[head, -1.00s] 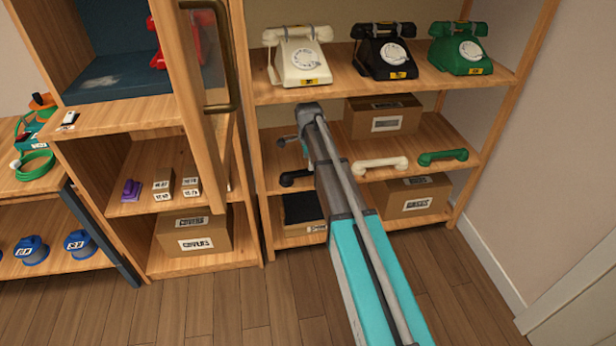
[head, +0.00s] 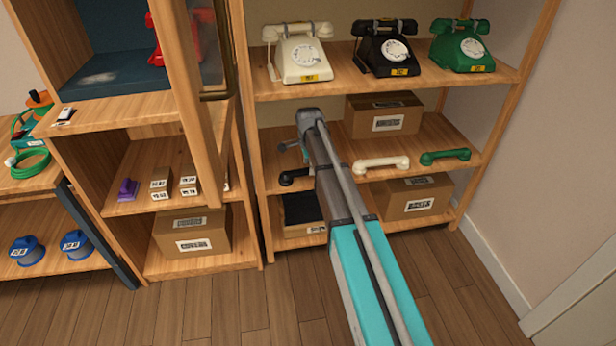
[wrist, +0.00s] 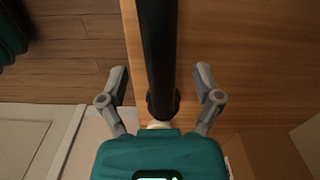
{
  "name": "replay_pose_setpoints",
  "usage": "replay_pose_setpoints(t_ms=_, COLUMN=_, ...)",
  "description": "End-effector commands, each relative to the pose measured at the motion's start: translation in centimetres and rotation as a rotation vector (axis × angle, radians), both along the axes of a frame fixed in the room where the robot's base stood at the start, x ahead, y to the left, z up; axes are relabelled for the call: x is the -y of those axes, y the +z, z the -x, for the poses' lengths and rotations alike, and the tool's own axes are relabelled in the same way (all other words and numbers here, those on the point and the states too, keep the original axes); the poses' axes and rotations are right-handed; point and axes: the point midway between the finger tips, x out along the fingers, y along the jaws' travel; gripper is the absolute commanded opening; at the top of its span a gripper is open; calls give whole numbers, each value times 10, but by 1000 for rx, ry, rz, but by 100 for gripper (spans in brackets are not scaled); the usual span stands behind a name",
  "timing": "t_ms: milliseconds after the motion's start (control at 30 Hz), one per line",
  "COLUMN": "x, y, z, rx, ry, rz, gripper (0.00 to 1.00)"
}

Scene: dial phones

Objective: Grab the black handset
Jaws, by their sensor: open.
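The black handset (head: 292,178) lies on the middle shelf (head: 435,135) of the right-hand rack, at its left end; my arm hides its right part. In the wrist view the black handset (wrist: 158,50) runs from the top edge down between my two fingers, its rounded end near the teal palm. My gripper (wrist: 160,78) is open, one grey finger on each side of the handset, with gaps on both sides. How far the fingers are above it I cannot tell. In the head view only a little of my gripper shows, left of the arm and above the handset.
A white handset (head: 382,164) and a green handset (head: 444,156) lie to the right on the same shelf, with a cardboard box (head: 383,114) behind. White, black (head: 386,48) and green phones stand on the shelf above. A glass-fronted door (head: 206,100) stands open at the left.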

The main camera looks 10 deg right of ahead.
Motion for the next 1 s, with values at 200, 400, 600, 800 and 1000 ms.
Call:
replay_pose_setpoints(t_ms=200, x=2, y=-21, z=-1, rx=0, ry=0, rz=0, gripper=83)
replay_pose_setpoints(t_ms=400, x=2, y=-33, z=-1, rx=0, ry=0, rz=0, gripper=83)
replay_pose_setpoints(t_ms=600, x=1, y=-35, z=-1, rx=0, ry=0, rz=0, gripper=83)
replay_pose_setpoints(t_ms=800, x=1, y=-35, z=-1, rx=0, ry=0, rz=0, gripper=83)
replay_pose_setpoints(t_ms=1000, x=1, y=-35, z=-1, rx=0, ry=1, rz=0, gripper=83)
